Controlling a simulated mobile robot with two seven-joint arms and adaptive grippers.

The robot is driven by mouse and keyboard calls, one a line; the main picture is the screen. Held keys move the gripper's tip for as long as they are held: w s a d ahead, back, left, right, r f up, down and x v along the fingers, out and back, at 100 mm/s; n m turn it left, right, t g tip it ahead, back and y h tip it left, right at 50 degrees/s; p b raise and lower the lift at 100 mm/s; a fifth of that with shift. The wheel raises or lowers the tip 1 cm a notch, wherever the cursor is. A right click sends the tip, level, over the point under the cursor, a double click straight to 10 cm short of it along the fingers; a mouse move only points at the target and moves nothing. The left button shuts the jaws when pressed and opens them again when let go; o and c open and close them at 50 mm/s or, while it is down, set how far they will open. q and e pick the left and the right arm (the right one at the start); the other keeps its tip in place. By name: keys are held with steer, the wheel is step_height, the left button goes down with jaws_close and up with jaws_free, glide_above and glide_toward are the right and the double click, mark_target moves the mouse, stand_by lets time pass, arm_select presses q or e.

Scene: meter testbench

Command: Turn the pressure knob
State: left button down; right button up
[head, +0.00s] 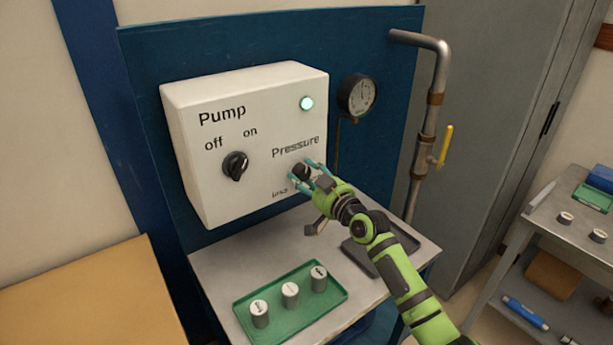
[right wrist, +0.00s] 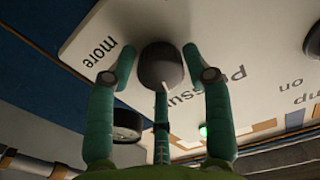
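The dark round pressure knob (head: 302,172) sits under the word "Pressure" on the white control box (head: 204,185). In the right wrist view the knob (right wrist: 160,66) shows a white pointer line on its front. My right gripper (head: 304,170) is at the knob, and its teal fingers (right wrist: 160,62) stand on both sides of it. Gaps show between the fingertips and the knob, so the gripper looks open around it, not shut on it. A third finger lies below the knob in that view. The gripper hides part of the lower label. My left gripper is not in view.
The pump knob (head: 236,166) is left of the pressure knob, and a green lamp (head: 306,103) is lit above. A gauge (head: 358,96) and a pipe with a yellow valve handle (head: 445,146) are at right. A green tray (head: 244,309) with three labelled cylinders stands below.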

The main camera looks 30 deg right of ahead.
steer(key=c, duration=0.4)
steer(key=shift+m, duration=0.5)
steer(key=o, duration=1.1)
steer(key=s, duration=0.4)
steer(key=s+d, duration=0.1)
steer(key=s, duration=0.7)
steer(key=shift+d, duration=0.3)
